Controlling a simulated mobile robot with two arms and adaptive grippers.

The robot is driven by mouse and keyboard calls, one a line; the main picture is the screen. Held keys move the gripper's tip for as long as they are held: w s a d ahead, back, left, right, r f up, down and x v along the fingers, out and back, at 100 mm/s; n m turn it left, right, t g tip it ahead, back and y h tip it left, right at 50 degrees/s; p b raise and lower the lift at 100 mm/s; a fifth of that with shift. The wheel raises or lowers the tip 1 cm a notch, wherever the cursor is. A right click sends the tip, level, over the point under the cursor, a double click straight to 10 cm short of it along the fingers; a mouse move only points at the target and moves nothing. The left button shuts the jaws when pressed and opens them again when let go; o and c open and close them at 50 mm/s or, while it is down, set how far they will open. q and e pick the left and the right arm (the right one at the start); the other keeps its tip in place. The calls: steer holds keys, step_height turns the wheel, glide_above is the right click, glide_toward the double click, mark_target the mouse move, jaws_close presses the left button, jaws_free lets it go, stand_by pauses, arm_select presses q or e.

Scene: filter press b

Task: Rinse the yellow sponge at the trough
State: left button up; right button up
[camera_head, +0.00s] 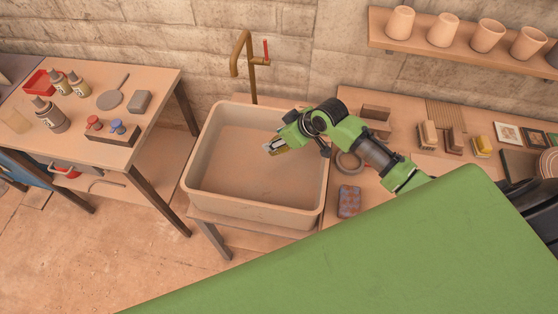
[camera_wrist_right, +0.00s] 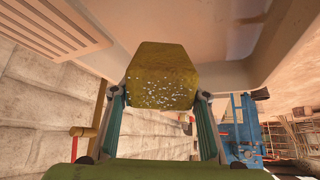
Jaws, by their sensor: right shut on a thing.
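My right gripper (camera_head: 270,147) reaches from the right over the beige trough (camera_head: 193,160) and is shut on the yellow sponge. In the right wrist view the sponge (camera_wrist_right: 160,75) looks dark olive-yellow, with white specks on its face, between both fingers. In the head view only a small yellowish edge of it shows by the fingers. The sponge seems to be above the trough's floor; its exact height is unclear. A brass tap (camera_head: 240,52) with a red lever stands behind the trough. My left gripper is not in view.
A side table (camera_head: 160,82) with bottles, a red tray (camera_head: 40,83) and a grey block stands left. The right bench holds a ring (camera_head: 349,163), a patterned reddish block (camera_head: 349,201), brushes and a yellow-topped block (camera_head: 482,146). Cups (camera_head: 443,30) stand on a wall shelf.

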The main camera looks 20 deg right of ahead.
stand_by(0.4)
steer(key=shift+r, duration=2.05)
